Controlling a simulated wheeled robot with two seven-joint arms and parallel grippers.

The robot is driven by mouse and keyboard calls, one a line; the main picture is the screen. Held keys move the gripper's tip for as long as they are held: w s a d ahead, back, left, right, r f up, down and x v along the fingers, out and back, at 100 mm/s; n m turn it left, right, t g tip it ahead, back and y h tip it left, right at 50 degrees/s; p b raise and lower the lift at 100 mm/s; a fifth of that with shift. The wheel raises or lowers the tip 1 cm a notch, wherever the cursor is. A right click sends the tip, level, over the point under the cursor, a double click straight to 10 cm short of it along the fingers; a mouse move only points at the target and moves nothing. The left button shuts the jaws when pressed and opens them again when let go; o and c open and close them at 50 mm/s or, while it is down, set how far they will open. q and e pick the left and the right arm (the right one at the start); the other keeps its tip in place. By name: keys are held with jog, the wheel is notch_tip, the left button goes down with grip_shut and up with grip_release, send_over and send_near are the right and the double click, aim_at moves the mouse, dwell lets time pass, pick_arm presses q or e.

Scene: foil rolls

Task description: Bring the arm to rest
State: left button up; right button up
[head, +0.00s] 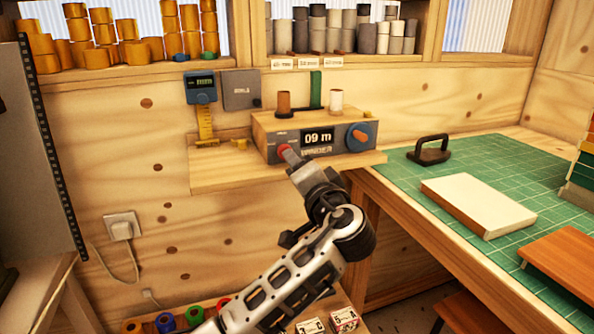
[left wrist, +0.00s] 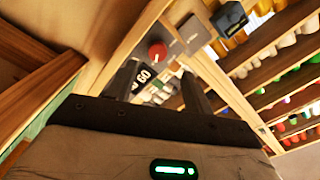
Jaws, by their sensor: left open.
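My left arm (head: 290,280) rises from the bottom of the head view. Its gripper (head: 290,157) is in front of the left part of the wooden-topped machine (head: 345,139) on the wall shelf, close to its red knob (head: 283,148). Whether the gripper touches the knob cannot be told. The machine's display (head: 318,138) reads 09 m. In the left wrist view the red knob (left wrist: 157,53) and the display (left wrist: 141,75) show beyond the gripper; one dark finger (left wrist: 195,95) stands out clearly. The gripper is open, with nothing seen held. My right gripper is not in view.
A green cutting mat (head: 470,165) on the right table bears a black-handled tool (head: 431,150) and a pale board (head: 478,204). A blue gauge (head: 201,87) hangs left of the machine. Foil rolls (head: 140,52) line the upper shelf. Coloured rolls (head: 165,322) sit below.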

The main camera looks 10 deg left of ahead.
pick_arm(q)
jog(key=s+d+f+m+g+h, duration=0.1)
jog(key=s+f+h, duration=0.3)
jog(key=f, duration=0.7)
jog(key=s+f+m+g+h, duration=0.15)
jog(key=s+f+h, duration=0.25)
jog(key=f, duration=0.8)
jog(key=s+f+n+g+h, duration=0.1)
jog(key=s+f, duration=0.3)
jog(key=s, duration=0.7)
jog(key=s+a+f+n+g+h, duration=0.1)
jog(key=s+f+n+h, duration=0.3)
jog(key=s, duration=0.7)
jog(key=shift+a+f, duration=0.3)
jog(key=shift+f, duration=0.15)
